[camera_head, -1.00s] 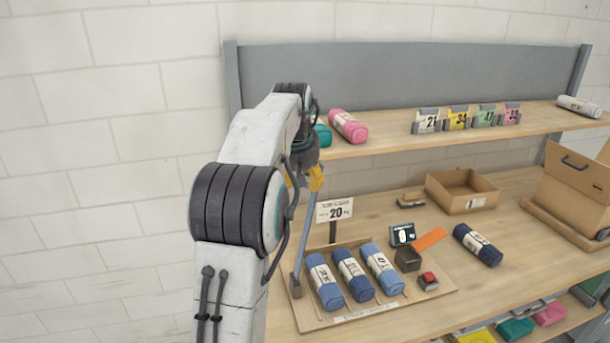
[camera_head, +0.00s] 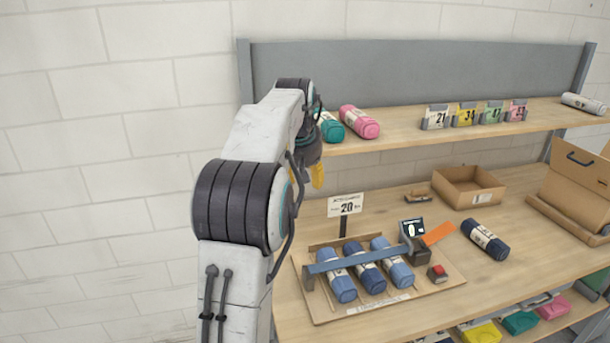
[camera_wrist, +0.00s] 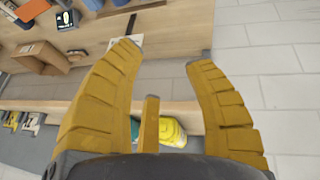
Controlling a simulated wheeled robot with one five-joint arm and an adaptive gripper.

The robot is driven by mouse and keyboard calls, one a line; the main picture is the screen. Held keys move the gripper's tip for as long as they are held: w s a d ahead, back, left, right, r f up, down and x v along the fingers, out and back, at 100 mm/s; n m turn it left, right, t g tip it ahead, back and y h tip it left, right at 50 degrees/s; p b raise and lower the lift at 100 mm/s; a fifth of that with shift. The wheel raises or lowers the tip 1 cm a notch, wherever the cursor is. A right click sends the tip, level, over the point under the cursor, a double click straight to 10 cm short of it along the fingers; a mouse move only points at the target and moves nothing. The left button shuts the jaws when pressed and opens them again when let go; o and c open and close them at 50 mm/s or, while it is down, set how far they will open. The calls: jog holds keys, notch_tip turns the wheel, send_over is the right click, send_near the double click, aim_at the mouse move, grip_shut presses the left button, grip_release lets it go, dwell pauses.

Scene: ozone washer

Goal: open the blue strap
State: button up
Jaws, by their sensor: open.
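The blue strap (camera_head: 358,258) lies across three blue rolls on a wooden board (camera_head: 335,316). Its left end is at the board's left side, and its right end reaches the dark block (camera_head: 422,249); I cannot tell whether it is fastened there. My gripper (camera_head: 318,177) is above and behind the strap's left part, apart from it. My arm partly hides it in the head view. In the wrist view my gripper's yellow fingers (camera_wrist: 165,55) are spread with nothing between them. I cannot make out the strap in the wrist view.
A price sign (camera_head: 345,205) stands behind the rolls, close below my gripper. A red button box (camera_head: 437,273) and a small screen (camera_head: 414,227) are by the block. The upper shelf (camera_head: 400,143) bears rolls near my gripper. An open box (camera_head: 468,187) is behind right.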

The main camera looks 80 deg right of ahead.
jog(key=shift+r, duration=0.1)
jog(key=v, duration=1.2)
dwell(0.9)
